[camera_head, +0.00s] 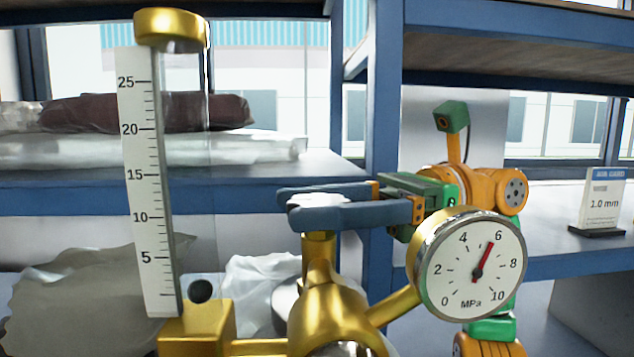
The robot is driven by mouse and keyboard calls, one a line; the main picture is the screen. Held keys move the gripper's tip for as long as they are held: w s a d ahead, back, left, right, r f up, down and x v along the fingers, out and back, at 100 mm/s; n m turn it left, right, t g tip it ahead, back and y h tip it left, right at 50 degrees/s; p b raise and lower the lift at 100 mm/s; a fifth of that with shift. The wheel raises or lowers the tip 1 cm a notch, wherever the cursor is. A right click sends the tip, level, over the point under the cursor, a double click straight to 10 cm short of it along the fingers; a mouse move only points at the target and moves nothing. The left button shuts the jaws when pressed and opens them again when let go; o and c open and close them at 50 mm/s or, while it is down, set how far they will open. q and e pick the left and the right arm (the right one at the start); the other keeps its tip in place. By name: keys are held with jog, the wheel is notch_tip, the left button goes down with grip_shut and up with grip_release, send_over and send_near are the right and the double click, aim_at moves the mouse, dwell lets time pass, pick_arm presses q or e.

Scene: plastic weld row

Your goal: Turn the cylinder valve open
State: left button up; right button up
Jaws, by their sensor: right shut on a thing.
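The cylinder valve has a brass body (325,310) with an upright stem at the bottom centre. A pale piece at the top of the stem, its valve knob (318,199), shows between the fingers of my right gripper (298,203). That gripper reaches in from the right and is shut on the knob; its fingers hide most of it. A round pressure gauge (468,272), marked in MPa from 0 to 10, sits on a brass arm to the right. Its red needle points close to 6. My left gripper is not in view.
A clear flow tube with a white scale (146,180) and brass cap (170,28) stands left of the valve. Blue shelving (384,110) is behind, with bags (150,150) on the left shelf. A small "1.0 mm" sign (603,203) stands on the right shelf.

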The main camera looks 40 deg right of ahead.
jog(key=n+g+p, duration=0.1)
jog(key=n+g, duration=0.1)
jog(key=g, duration=0.1)
jog(key=shift+r+g+y+p, duration=0.15)
jog(key=shift+g+y+p, duration=0.15)
jog(key=shift+y+p, duration=0.1)
jog(key=shift+f+n+g, duration=0.2)
jog(key=shift+n+g, duration=0.9)
jog(key=shift+g, duration=0.4)
jog(key=shift+g+p, duration=0.3)
jog(key=o, duration=1.3)
jog(key=shift+o, duration=0.2)
jog(key=shift+a, duration=0.15)
